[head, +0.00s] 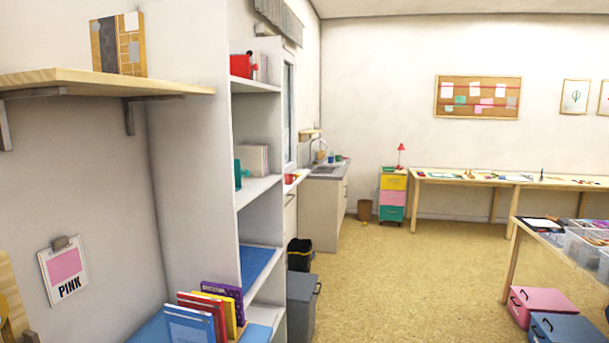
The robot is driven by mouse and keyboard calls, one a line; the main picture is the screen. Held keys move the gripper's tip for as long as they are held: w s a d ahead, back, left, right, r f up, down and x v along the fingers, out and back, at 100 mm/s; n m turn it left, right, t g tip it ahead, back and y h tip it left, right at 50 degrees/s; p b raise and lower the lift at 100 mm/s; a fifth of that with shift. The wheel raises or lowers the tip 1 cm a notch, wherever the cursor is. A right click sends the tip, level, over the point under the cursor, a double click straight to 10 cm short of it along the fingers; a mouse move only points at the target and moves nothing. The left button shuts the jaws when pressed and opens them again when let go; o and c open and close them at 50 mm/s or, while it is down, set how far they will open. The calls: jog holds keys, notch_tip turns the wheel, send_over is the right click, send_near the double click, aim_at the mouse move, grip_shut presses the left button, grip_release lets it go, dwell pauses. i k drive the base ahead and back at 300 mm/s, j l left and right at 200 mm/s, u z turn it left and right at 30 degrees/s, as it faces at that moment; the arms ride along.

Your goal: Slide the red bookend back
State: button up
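A red object (241,66), which looks like the red bookend, stands on the top visible shelf of the tall white shelving unit (192,150). It is near the shelf's front left. A pale, thin item (262,68) stands just to its right; I cannot tell if they touch. A small dark and red part shows at the red object's upper right, too small to make out. My gripper is not in view.
A teal item (238,174) and pale grey books (255,159) stand one shelf lower. Upright coloured books (190,325) are at the bottom. A wooden wall shelf (100,80) juts out at left. The floor (380,275) is clear in the middle; grey box (302,305) beside the unit.

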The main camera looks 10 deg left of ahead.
aim_at(241, 66)
jog(key=i+u, duration=0.1)
jog(key=i, duration=0.5)
jog(key=i+l+u, duration=0.1)
jog(key=i, duration=0.5)
jog(key=i+l+u, duration=0.1)
jog(key=i, duration=0.5)
